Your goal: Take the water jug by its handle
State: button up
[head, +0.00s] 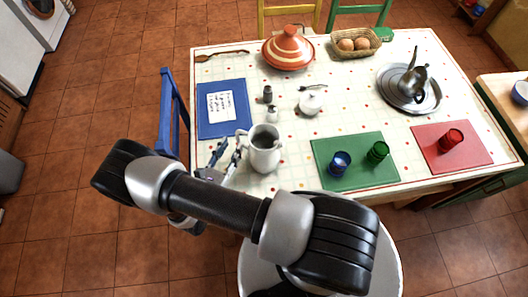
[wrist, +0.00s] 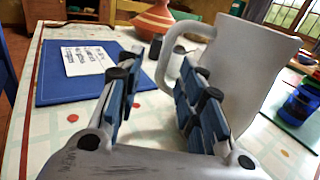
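The white water jug (head: 265,154) stands upright near the front edge of the table. Its handle is on the left side, towards my gripper (head: 231,147). In the wrist view the jug (wrist: 250,75) fills the upper right, and its looped handle (wrist: 167,58) shows just past the fingertips. My gripper (wrist: 170,62) is open, one finger on each side of the handle's outer bar as seen from the wrist. I cannot tell whether the handle is between the fingertips or a little beyond them. Nothing is held.
A blue placemat (head: 209,126) with a paper lies behind left. A green mat (head: 330,174) with a blue cup (head: 339,163) and a green cup (head: 377,153) is right of the jug. Small shakers (head: 271,114) stand behind it. A blue chair (head: 172,110) is at the table's left edge.

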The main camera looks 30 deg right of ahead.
aim_at(237, 139)
jog(key=x, duration=0.5)
jog(key=shift+d+r+b, duration=0.2)
jog(key=shift+b, duration=0.2)
jog(key=shift+s, duration=0.1)
jog(key=shift+c, duration=0.6)
grip_shut()
jog(key=shift+r, duration=0.1)
